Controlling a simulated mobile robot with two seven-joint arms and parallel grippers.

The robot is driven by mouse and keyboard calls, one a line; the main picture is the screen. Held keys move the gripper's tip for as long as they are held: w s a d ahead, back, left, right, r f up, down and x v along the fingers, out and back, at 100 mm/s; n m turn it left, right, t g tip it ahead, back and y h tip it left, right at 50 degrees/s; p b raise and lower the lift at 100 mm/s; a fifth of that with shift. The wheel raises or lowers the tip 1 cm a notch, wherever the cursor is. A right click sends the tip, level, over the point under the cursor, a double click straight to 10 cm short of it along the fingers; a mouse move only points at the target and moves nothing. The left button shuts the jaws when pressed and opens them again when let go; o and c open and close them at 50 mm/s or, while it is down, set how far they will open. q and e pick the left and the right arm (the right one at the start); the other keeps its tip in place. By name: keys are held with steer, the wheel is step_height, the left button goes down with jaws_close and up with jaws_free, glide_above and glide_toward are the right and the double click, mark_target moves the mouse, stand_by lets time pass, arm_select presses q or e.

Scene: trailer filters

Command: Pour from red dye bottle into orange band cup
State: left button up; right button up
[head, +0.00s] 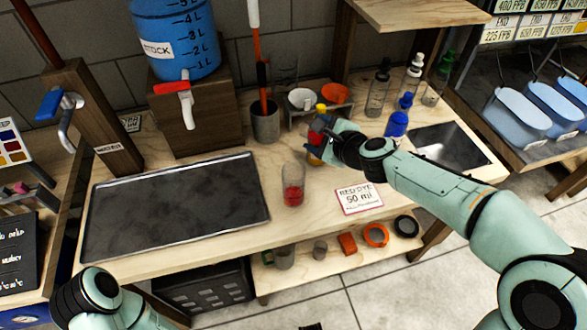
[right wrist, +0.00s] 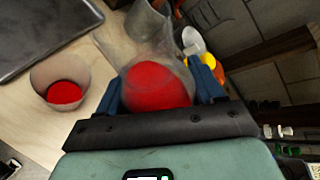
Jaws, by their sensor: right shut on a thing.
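My right gripper (head: 318,140) is shut on a clear bottle with red liquid in it, the red dye bottle (right wrist: 158,85); the blue fingers (right wrist: 160,85) sit on both sides of it in the right wrist view. In the head view the gripper hides most of the bottle. A clear cup (head: 293,172) with red liquid in its bottom stands on the bench just left of the gripper; it also shows in the right wrist view (right wrist: 60,75). I cannot make out an orange band on it. Part of my left arm shows at the lower left; its gripper is out of view.
A dark tray (head: 175,208) lies left of the cup. A card reading red dye 50 ml (head: 359,198) lies in front. Behind stand a blue tank (head: 174,40), a grey holder (head: 265,122) and a bowl rack (head: 318,108). Blue (head: 397,124) and clear bottles stand right, near a sink (head: 450,148).

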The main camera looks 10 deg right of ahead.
arm_select(q)
steer(key=shift+w+f+b, duration=0.15)
steer(key=shift+f+b, duration=0.15)
steer(key=shift+b, duration=0.1)
arm_select(e)
steer(key=shift+w+d+f+n+h, duration=0.1)
steer(key=shift+d+f+n+h, duration=0.1)
steer(key=shift+d+n+h, duration=0.15)
stand_by(1.2)
arm_select(q)
steer(key=shift+w+f+b, duration=0.35)
steer(key=shift+f+b, duration=0.4)
steer(key=shift+b, duration=0.15)
arm_select(e)
steer(key=shift+w+d+f+n+t+h, duration=0.15)
steer(key=shift+n+t+h, duration=0.25)
steer(key=shift+n, duration=0.2)
steer(key=shift+d+f+n+t+h, duration=0.15)
steer(key=shift+n+t+h, duration=0.2)
steer(key=shift+n, duration=0.2)
stand_by(3.0)
arm_select(q)
steer(key=shift+w+f+b, duration=0.15)
steer(key=shift+f+b, duration=0.15)
steer(key=shift+b, duration=0.1)
arm_select(e)
steer(key=shift+a+f, duration=0.1)
steer(key=shift+f, duration=0.2)
